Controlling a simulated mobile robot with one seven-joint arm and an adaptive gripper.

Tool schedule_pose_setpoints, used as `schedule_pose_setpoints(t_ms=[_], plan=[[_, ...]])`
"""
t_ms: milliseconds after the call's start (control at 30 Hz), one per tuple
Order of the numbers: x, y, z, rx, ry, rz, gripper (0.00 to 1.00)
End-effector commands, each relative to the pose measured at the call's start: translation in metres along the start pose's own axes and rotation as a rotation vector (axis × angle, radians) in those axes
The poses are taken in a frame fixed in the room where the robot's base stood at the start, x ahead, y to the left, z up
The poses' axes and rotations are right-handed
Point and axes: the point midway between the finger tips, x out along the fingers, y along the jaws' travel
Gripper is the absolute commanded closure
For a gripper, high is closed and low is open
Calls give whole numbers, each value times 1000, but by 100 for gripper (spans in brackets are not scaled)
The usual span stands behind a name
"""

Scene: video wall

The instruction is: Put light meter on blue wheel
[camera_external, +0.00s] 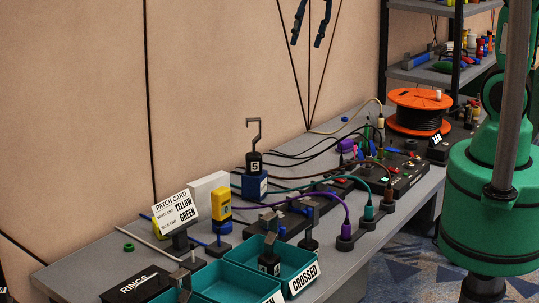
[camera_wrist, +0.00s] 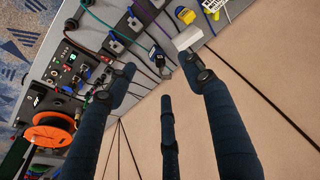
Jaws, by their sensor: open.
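A yellow handheld device with a dark blue lower part, which looks like the light meter (camera_external: 220,207), stands upright on the bench beside a white block. In the wrist view the yellow device (camera_wrist: 185,17) is near the top edge. I cannot clearly identify a blue wheel; a small blue round piece (camera_external: 345,118) lies at the back of the bench, too small to tell. My gripper (camera_external: 306,42) hangs high above the bench in front of the wall, with its dark blue fingers apart and empty. In the wrist view my gripper (camera_wrist: 158,62) is spread above the bench.
An orange cable reel (camera_external: 419,98) stands at the far end. Teal bins (camera_external: 221,284) and a patch card (camera_external: 178,207) are near the front. Coloured cables cross the middle.

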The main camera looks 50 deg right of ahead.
Motion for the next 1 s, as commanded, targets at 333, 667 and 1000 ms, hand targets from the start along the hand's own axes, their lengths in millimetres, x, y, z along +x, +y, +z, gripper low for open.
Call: schedule_pose_setpoints(t_ms=[333,667,1000], plan=[[-74,37,72,-9,82,5,48],[-117,65,147,-17,154,18,48],[-134,84,218,-28,217,35,48]])
